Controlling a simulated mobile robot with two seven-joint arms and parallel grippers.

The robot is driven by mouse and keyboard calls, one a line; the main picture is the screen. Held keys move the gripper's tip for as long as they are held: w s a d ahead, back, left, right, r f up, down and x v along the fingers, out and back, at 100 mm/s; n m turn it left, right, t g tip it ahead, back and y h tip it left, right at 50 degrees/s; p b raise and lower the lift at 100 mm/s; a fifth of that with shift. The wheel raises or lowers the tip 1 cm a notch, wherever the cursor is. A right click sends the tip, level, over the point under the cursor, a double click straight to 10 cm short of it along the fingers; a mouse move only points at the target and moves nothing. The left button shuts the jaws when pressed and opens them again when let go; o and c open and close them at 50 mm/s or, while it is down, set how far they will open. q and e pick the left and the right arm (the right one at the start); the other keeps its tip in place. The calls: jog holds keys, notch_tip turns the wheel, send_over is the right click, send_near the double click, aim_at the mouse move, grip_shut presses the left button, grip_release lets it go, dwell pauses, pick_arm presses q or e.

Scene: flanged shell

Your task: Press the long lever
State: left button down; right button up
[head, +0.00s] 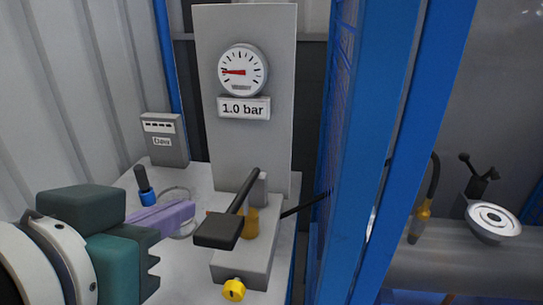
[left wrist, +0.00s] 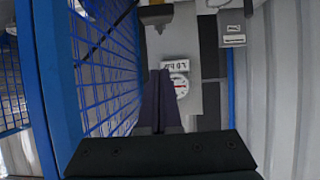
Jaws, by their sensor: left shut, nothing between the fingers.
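The long lever (head: 243,192) is a black bar rising from a grey base block (head: 256,262) to a pivot post. Its near end carries a wide flat black pad (head: 217,231). The lever is tilted, with the pad at the lower end and above the block's front. My left gripper (head: 190,208) comes in from the left, with its purple fingers shut and empty. In the picture its fingertips end just left of and slightly above the pad, with a small gap. In the left wrist view the shut fingers (left wrist: 161,74) point forward. My right gripper is not seen.
A gauge (head: 242,71) above a "1.0 bar" label (head: 244,108) is on the grey back panel. A yellow knob (head: 233,290) is on the block's front. Blue mesh and posts (head: 385,150) bound the right side.

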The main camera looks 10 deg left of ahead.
pick_arm(q)
jog(key=shift+w+f, duration=0.2)
jog(key=shift+f, duration=0.05)
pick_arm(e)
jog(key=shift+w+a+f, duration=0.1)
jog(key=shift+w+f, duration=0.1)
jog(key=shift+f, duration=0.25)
pick_arm(q)
send_over(214, 231)
jog(key=f, duration=0.2)
jog(key=w+f, duration=0.1)
jog(key=f, duration=0.1)
jog(key=shift+f+b, duration=0.2)
jog(key=shift+b, duration=0.2)
jog(key=f, duration=0.2)
jog(key=shift+s+f, duration=0.45)
jog(key=shift+f, duration=0.55)
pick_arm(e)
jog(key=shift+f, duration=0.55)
